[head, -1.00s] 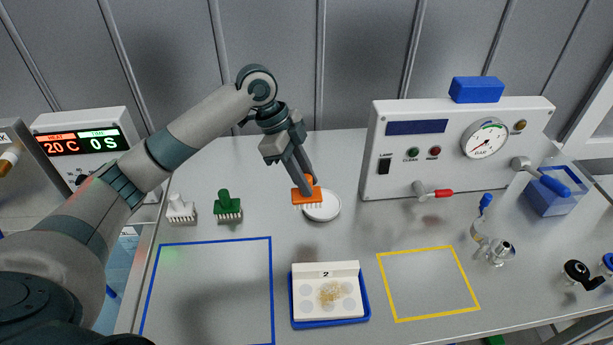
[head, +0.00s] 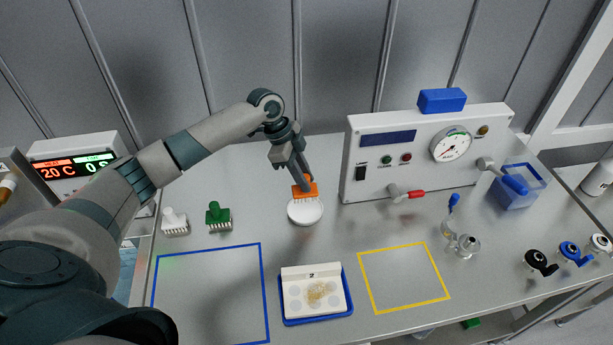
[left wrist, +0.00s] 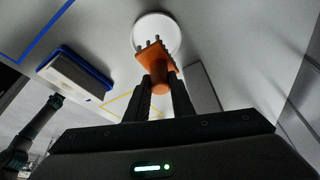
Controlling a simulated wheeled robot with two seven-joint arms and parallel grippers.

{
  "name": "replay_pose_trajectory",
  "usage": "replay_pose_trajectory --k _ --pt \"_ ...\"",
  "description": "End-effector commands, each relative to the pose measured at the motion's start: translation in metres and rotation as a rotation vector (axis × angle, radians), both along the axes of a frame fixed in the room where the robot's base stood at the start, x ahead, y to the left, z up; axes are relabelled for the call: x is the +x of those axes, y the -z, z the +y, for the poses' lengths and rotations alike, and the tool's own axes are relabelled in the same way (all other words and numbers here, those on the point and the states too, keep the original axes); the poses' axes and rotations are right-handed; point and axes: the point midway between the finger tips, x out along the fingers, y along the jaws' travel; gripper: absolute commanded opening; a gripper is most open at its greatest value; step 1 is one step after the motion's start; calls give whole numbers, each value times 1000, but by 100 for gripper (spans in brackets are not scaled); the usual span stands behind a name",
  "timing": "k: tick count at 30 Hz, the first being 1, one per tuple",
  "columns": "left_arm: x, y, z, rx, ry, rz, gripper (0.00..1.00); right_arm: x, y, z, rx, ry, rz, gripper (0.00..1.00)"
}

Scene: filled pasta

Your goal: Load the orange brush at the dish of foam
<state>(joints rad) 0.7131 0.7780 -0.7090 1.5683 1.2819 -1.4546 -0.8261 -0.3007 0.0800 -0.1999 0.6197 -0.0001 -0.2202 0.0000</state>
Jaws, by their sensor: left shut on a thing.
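The orange brush (head: 305,191) is held in my left gripper (head: 299,181), bristles down, over the far part of the white dish of foam (head: 305,212). In the left wrist view the brush (left wrist: 156,60) sits between the two fingers of my left gripper (left wrist: 158,92), with the round white dish (left wrist: 158,32) beyond its bristles. I cannot tell whether the bristles touch the foam. My right gripper is not in view.
A white brush (head: 174,222) and a green brush (head: 217,217) stand left of the dish. A blue tray (head: 318,320) with a white plate marked 2 lies in front. A control panel (head: 425,150) stands at right. The blue-outlined and yellow-outlined areas are empty.

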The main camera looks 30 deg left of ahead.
Motion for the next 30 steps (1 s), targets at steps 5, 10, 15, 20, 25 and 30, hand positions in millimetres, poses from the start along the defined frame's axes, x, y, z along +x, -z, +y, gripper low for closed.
replay_pose_trajectory --k 5,10,15,20,25,30 --pt "0 0 0 -1 0 -1 4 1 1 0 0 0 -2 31" --pt "0 6 0 -1 0 0 4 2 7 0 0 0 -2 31" --pt "0 18 0 0 0 0 4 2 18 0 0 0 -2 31" --pt "0 33 0 0 0 -1 4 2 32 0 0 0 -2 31" --pt "0 47 0 0 0 -1 4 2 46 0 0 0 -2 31" --pt "0 56 0 0 0 -1 4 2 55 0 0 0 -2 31"
